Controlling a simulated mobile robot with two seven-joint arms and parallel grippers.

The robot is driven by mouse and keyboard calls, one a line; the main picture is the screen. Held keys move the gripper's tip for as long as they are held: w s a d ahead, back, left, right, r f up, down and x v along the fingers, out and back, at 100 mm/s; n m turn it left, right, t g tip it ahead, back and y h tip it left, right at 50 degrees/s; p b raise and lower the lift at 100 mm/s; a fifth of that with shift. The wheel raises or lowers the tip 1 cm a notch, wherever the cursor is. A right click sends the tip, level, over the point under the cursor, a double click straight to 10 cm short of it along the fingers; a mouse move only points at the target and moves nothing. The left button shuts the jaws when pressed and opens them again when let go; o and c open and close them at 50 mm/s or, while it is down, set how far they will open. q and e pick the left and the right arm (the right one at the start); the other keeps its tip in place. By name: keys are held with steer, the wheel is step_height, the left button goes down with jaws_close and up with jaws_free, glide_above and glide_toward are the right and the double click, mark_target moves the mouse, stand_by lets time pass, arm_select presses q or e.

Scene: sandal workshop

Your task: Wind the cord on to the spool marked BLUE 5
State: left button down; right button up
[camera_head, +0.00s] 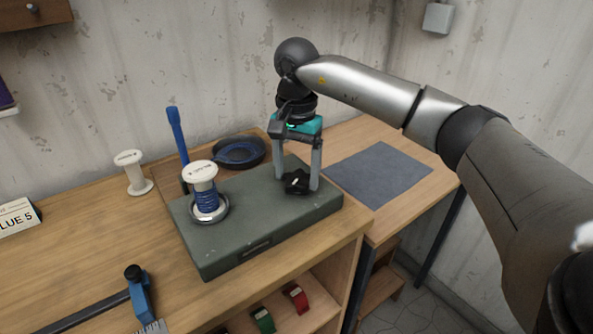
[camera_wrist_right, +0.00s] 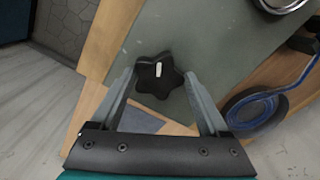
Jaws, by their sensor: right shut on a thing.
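A white spool (camera_head: 200,172) with blue cord (camera_head: 207,200) wound on its core stands upright in a metal ring on the green winder base (camera_head: 240,235). The writing on its top is too small to read. More blue cord lies coiled in a dark dish (camera_head: 240,165) behind the base; it also shows in the right wrist view (camera_wrist_right: 255,110). My right gripper (camera_head: 297,182) points down and is shut on the black star-shaped knob (camera_wrist_right: 158,76) at the right end of the base. My left gripper is not in view.
A card ending in "LUE 5" (camera_head: 14,218) and an empty white spool (camera_head: 131,173) stand left. A blue post (camera_head: 177,140) rises behind the base. A blue-and-black tool (camera_head: 140,298) lies in front. A grey mat (camera_head: 378,174) lies bare at right; coloured rolls (camera_head: 296,297) sit below.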

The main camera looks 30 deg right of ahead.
steer(key=c, duration=0.4)
steer(key=shift+o, duration=0.2)
